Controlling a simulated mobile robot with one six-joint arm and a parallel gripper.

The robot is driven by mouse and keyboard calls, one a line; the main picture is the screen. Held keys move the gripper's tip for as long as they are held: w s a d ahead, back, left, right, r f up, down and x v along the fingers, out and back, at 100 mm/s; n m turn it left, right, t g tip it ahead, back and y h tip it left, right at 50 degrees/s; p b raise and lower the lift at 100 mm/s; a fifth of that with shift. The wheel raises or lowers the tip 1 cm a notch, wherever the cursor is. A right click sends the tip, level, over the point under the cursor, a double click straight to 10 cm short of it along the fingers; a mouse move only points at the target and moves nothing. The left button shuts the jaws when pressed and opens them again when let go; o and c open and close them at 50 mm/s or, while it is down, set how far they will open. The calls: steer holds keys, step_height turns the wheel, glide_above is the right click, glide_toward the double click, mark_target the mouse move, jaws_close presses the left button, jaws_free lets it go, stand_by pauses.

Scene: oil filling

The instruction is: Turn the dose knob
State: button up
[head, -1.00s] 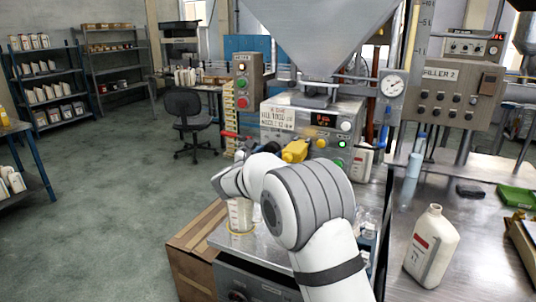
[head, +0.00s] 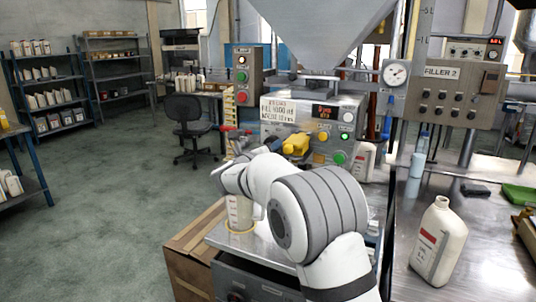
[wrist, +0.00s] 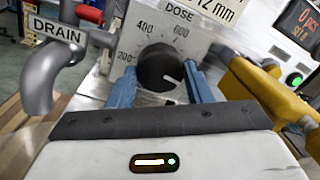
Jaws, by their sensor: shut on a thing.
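The dose knob (wrist: 160,68) is round and black with a white pointer mark. It sits on the filler's pale panel under the word DOSE, with 200, 400 and 600 marked around it. The white mark points to the lower right in the wrist view. My gripper (wrist: 161,82) has its two blue fingers on either side of the knob, shut on it. In the head view my white arm hides the knob and the fingers.
A grey drain spout (wrist: 39,85) with a red handle is close on the left, and a yellow part (wrist: 275,100) close on the right.

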steer(key=shift+d+r+n+t+y+p, duration=0.1)
steer(key=shift+n+y+p, duration=0.25)
steer(key=shift+n+p, duration=2.25)
steer(key=shift+n+t+y+b, duration=0.15)
steer(key=shift+n+y, duration=0.25)
steer(key=shift+n, duration=4.85)
steer(key=shift+d+r+n+t+y+p, duration=0.1)
steer(key=shift+n+y+p, duration=0.25)
steer(key=shift+n+p, duration=2.25)
steer(key=n+b, duration=0.2)
steer(key=n, duration=0.1)
steer(key=shift+f+b, duration=0.1)
steer(key=shift+b, duration=0.2)
steer(key=o, duration=1)
steer(key=b+v, duration=0.1)
steer(key=v, duration=0.7)
steer(key=shift+w, duration=0.1)
